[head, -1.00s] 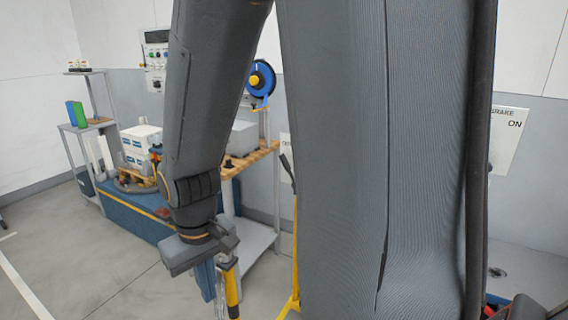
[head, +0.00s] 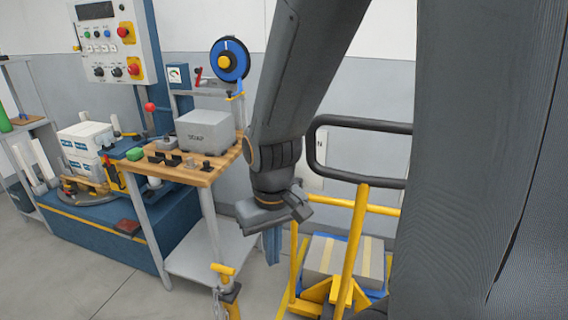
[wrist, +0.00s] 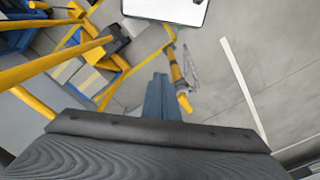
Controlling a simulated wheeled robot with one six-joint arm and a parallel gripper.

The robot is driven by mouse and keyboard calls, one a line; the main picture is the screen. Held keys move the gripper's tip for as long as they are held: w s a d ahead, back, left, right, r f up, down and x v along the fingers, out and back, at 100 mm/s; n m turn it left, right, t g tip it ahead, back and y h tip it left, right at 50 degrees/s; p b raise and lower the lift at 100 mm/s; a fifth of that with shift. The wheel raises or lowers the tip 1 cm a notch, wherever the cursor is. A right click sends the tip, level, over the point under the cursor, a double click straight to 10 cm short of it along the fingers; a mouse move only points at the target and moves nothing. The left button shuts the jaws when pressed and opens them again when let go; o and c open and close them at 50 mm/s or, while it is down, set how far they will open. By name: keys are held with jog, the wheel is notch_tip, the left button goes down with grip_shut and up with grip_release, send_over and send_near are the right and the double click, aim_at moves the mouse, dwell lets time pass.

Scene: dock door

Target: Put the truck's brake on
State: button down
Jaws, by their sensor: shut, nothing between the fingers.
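The yellow truck (head: 347,250) with a black loop handle (head: 362,124) stands right of centre in the head view. It carries a grey box with tan strips (head: 345,260). My gripper (head: 272,258) is shut and empty, pointing down just left of the truck's frame. In the wrist view its fingers (wrist: 158,88) are together. The truck's yellow bars (wrist: 55,60) show at the left there.
A blue platform (head: 100,240) with white boxes lies further left. A control panel (head: 108,42) hangs above. Grey floor is open at the front left.

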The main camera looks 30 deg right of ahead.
jog(key=shift+a, duration=0.1)
jog(key=w+a+f+n+t+b, duration=0.1)
jog(key=w+f+n+t, duration=0.2)
jog(key=w, duration=0.7)
jog(key=w+a+f+n+t+b, duration=0.15)
jog(key=w+n+t, duration=0.25)
jog(key=w, duration=0.5)
jog(key=w+d+r+n+t+h+b, duration=0.1)
jog(key=w+d+n+t+h, duration=0.2)
jog(key=w+d+n+h, duration=0.1)
jog(key=w+d+r+n+t+h, duration=0.2)
jog(key=w+d+n+t+h, duration=0.1)
jog(key=w+d+n+h, duration=0.1)
jog(key=d+n+h, duration=0.1)
jog(key=h, duration=0.1)
jog(key=shift+d+r+h+b, duration=0.25)
jog(key=shift+h+b, duration=0.05)
jog(key=shift+b, duration=0.1)
jog(key=shift+w, duration=0.1)
